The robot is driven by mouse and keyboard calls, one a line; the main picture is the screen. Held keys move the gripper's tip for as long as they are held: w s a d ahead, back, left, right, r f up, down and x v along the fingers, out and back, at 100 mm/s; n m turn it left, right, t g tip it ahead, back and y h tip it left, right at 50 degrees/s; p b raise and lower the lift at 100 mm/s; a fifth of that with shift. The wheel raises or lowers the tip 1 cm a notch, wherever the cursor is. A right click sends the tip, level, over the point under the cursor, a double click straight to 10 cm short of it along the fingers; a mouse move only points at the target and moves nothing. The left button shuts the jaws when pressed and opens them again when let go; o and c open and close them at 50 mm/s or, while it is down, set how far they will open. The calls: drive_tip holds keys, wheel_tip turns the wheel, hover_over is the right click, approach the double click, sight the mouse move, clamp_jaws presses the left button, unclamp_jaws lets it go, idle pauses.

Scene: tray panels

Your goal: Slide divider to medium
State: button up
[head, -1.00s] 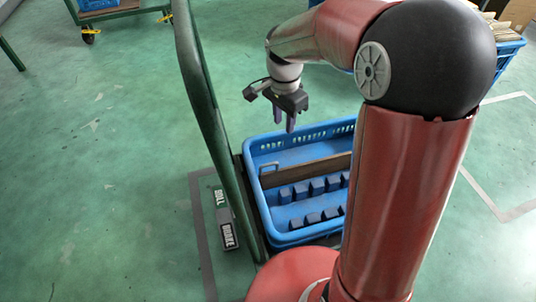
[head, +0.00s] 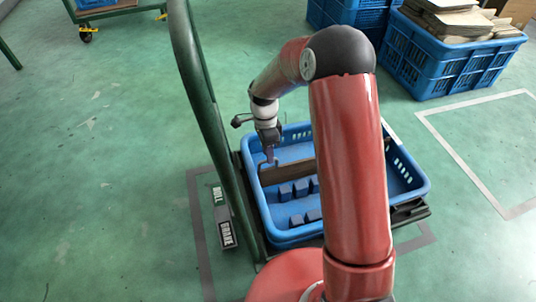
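The divider (head: 287,172) is a brown panel standing across the blue tray (head: 414,203), with rows of blue blocks on the tray floor nearer to me. Its right part is hidden behind my arm. My gripper (head: 270,159) points down inside the tray, at the upper edge of the divider near its left end. The fingers are small and overlap in this view, so I cannot tell whether they touch or grip the divider.
A green upright rail (head: 212,125) stands close to the tray's left side. Roll and brake pedals (head: 222,215) lie at its foot. Blue crates (head: 440,62) with cardboard stand at the back right. The floor to the left is open.

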drive_tip(key=shift+s+f, duration=0.1)
drive_tip(key=shift+f, duration=0.5)
drive_tip(key=shift+c, duration=0.2)
clamp_jaws()
drive_tip(key=w+a, duration=0.1)
drive_tip(key=w, duration=0.5)
drive_tip(key=shift+p, duration=0.3)
drive_tip(key=shift+o, duration=0.2)
unclamp_jaws()
